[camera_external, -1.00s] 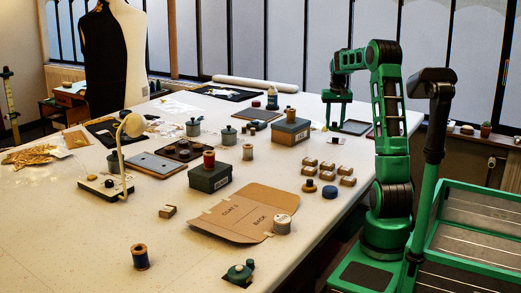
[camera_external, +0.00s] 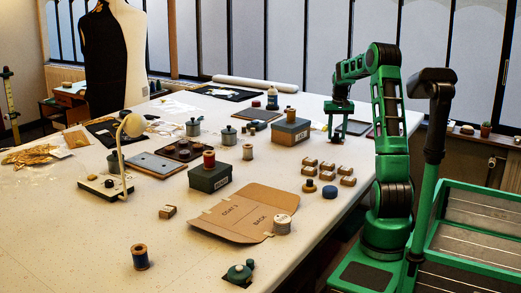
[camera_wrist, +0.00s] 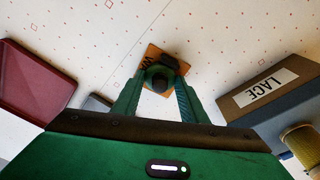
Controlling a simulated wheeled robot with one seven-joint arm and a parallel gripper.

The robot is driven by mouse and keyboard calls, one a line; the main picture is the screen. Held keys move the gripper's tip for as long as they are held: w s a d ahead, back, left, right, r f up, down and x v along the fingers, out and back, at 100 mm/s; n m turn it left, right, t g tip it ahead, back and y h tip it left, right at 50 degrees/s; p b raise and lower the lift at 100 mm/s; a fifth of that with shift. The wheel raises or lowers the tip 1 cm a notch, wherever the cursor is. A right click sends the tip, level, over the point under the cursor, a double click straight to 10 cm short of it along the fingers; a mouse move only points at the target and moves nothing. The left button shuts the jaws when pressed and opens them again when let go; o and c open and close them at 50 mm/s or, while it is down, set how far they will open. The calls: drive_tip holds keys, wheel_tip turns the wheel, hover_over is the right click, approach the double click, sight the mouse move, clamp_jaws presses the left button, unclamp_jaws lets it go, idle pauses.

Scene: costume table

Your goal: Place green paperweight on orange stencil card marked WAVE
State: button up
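The orange stencil card (camera_wrist: 181,70) lies on the table in the wrist view, with only part of its lettering showing. My gripper (camera_wrist: 161,84) is over the card with its fingers closed around the dark green paperweight (camera_wrist: 158,77), whose dark knob points up at the camera. The paperweight covers the middle of the card. I cannot tell whether it touches the card.
A box marked LACE (camera_wrist: 265,88) stands close right of my gripper, with a thread spool (camera_wrist: 301,140) by it. A dark red tray (camera_wrist: 35,80) lies to the left. Several small labelled blocks (camera_external: 328,167) sit nearer the front. Table beyond the card is clear.

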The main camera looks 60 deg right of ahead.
sight(337, 133)
drive_tip(key=o, duration=0.4)
drive_tip(key=shift+c, duration=0.2)
drive_tip(key=shift+r, duration=0.15)
wheel_tip(337, 133, up, 12)
drive_tip(key=a, duration=0.1)
drive_tip(key=shift+s, duration=0.4)
drive_tip(key=shift+a, duration=0.1)
drive_tip(key=f, duration=0.8)
drive_tip(key=d+f, duration=0.1)
drive_tip(key=f, duration=0.3)
drive_tip(key=shift+w+d+f, duration=0.1)
drive_tip(key=shift+w+f, duration=0.15)
drive_tip(key=shift+w, duration=0.15)
wheel_tip(337, 133, up, 2)
drive_tip(key=shift+r, duration=0.8)
